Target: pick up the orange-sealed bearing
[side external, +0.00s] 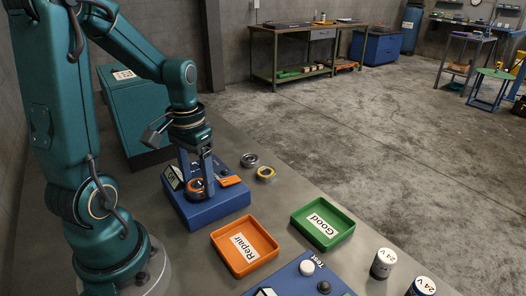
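An orange ring, which looks like the orange-sealed bearing (196,186), is at the blue fixture block (207,212) below my gripper. My gripper (197,180) points down over this block. One finger comes down in front of the ring and hides part of it; the other finger is on the ring's far left side. Whether the fingers touch the ring cannot be made out.
An orange Repair tray (270,257) and a green Good tray (345,232) stand empty in front. A blue Test block (335,284) and two 24 V cylinders (383,263) are at the near right. A teal cabinet (130,100) stands behind my gripper.

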